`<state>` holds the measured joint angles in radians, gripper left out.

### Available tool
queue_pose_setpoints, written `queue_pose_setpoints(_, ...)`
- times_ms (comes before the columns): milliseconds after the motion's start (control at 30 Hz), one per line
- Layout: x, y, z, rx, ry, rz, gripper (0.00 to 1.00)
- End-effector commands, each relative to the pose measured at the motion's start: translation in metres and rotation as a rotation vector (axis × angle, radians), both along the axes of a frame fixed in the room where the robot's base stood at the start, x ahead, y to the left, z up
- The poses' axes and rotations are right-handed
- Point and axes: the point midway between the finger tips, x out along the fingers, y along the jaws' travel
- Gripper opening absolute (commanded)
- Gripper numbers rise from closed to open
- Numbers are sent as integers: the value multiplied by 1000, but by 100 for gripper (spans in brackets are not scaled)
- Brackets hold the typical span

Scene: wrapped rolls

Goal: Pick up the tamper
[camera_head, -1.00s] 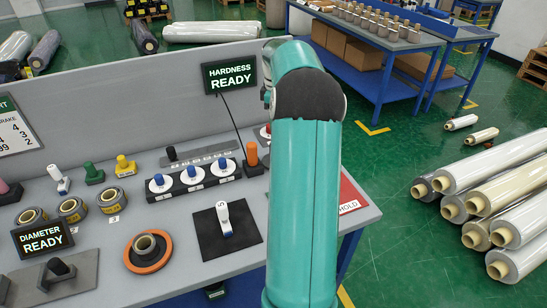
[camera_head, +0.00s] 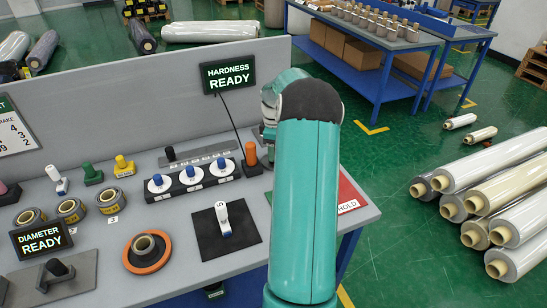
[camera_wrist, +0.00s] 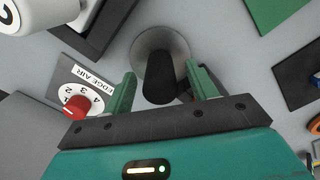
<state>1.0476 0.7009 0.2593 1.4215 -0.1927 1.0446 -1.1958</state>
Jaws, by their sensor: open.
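The likely tamper (camera_wrist: 158,48), a round silver-grey base with a black upright handle, shows in the wrist view between and just ahead of my fingers. My gripper (camera_wrist: 160,90) is open, with one green finger on each side of the black handle. I see grey surface between the handle and the left finger; on the right the gap is narrow, and contact is hard to tell. In the head view my own arm hides the tamper and the fingers.
In the wrist view, a red knob on an EDGE AIR dial (camera_wrist: 78,103) is left of the left finger, and a white rounded object (camera_wrist: 45,12) is at upper left. In the head view, an orange-topped piece (camera_head: 251,153) stands beside my arm. A black pad with a white-handled tool (camera_head: 224,220) lies nearer.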

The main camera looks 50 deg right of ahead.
Motion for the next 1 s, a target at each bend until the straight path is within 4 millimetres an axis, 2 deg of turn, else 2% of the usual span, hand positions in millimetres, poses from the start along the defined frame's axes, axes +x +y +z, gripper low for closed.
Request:
queue_pose_setpoints(167,0,0,0,-1,0,0,56)
queue_pose_setpoints(400,0,0,1,-1,0,0,9)
queue_pose_setpoints(467,0,0,1,-1,0,0,0)
queue_pose_setpoints(767,0,0,3,-2,-2,0,0)
queue_pose_setpoints(1000,1,-1,21,-3,-3,0,0)
